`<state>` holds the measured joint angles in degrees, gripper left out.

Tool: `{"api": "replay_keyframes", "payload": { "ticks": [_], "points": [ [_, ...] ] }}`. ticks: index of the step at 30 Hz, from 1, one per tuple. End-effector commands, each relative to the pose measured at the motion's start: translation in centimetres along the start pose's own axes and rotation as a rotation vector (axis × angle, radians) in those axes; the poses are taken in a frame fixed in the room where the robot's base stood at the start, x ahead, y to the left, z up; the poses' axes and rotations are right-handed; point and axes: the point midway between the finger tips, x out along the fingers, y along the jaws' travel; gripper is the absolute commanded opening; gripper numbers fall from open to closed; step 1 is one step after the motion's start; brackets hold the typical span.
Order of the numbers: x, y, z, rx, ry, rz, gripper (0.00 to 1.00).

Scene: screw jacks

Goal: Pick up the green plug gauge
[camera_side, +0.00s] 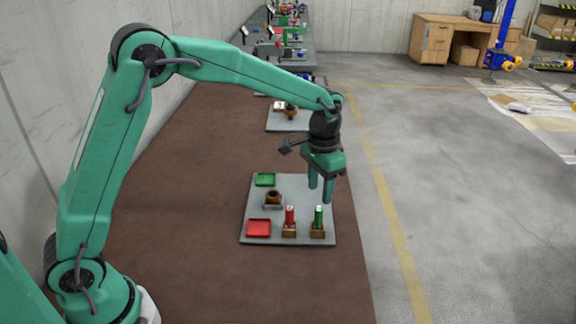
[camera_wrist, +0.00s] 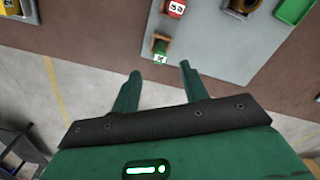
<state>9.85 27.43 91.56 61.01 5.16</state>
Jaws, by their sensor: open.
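The green plug gauge (camera_side: 318,217) stands upright in a small wooden block (camera_side: 318,233) at the front right of a grey board (camera_side: 305,190). In the wrist view the green plug gauge (camera_wrist: 160,48) is seen from above with a pale marked end, just beyond the fingertips. My gripper (camera_side: 320,193) is open and empty, pointing down above the gauge in the side view. In the wrist view my gripper (camera_wrist: 160,69) shows two green fingers spread apart. The gauge is not between the fingers there.
A red plug gauge (camera_side: 290,214) stands in its own block left of the green one. A red tray (camera_side: 258,228), a brown round part (camera_side: 273,196) and a green tray (camera_side: 265,180) share the board. Further boards with parts lie behind.

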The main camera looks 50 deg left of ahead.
Motion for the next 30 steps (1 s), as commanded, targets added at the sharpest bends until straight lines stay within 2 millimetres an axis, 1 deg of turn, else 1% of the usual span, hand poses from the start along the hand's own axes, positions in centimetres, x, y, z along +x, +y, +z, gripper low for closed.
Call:
{"api": "replay_keyframes", "payload": {
  "ticks": [9, 20, 23, 30],
  "points": [
    [2.2, 0.0, 0.1, 0.000, -0.003, 0.000, 0.44],
    [3.0, 0.0, 0.0, -0.001, -0.001, 0.000, 0.44],
    [3.9, 0.0, 0.0, -0.001, -0.003, 0.000, 0.44],
    [6.7, 0.0, 0.0, -0.001, -0.003, 0.000, 0.44]
  ]
}}
